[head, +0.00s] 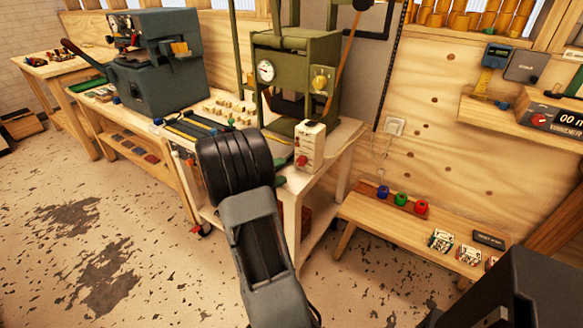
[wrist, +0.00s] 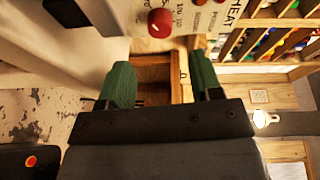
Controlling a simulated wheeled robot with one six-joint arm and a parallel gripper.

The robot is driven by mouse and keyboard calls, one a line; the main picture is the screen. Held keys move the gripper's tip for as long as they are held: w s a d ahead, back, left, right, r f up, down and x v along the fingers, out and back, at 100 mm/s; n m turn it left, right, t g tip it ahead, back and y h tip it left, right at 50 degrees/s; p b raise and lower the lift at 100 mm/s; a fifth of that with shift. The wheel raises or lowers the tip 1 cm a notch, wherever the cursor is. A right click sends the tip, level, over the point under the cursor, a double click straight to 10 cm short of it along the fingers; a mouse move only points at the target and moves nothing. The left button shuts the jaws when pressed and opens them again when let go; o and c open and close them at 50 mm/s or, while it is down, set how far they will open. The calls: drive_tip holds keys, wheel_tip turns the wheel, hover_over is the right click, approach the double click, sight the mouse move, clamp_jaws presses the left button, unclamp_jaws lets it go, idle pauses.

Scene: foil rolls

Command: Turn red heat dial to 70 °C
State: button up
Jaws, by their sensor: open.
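The red heat dial (head: 302,160) sits low on the front of a cream control box (head: 312,139) at the bench corner. In the wrist view the red dial (wrist: 161,22) is near the top edge, on the pale panel marked HEAT (wrist: 234,12). Its pointer setting is too small to read. My gripper (wrist: 160,68) is open and empty, with its two green fingers apart. The dial lies ahead of the fingertips, roughly in line with the gap and not between them. In the head view, my arm covers part of the bench and most of my gripper (head: 282,160).
A green press (head: 295,70) with a gauge stands behind the control box. A dark grey machine (head: 160,65) stands farther left on the bench. A low shelf (head: 375,215) with coloured spools is at the right. The patchy floor at left is clear.

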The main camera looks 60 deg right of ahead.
drive_tip(key=v, duration=0.6)
drive_tip(key=shift+a, duration=0.3)
drive_tip(key=shift+w, duration=0.15)
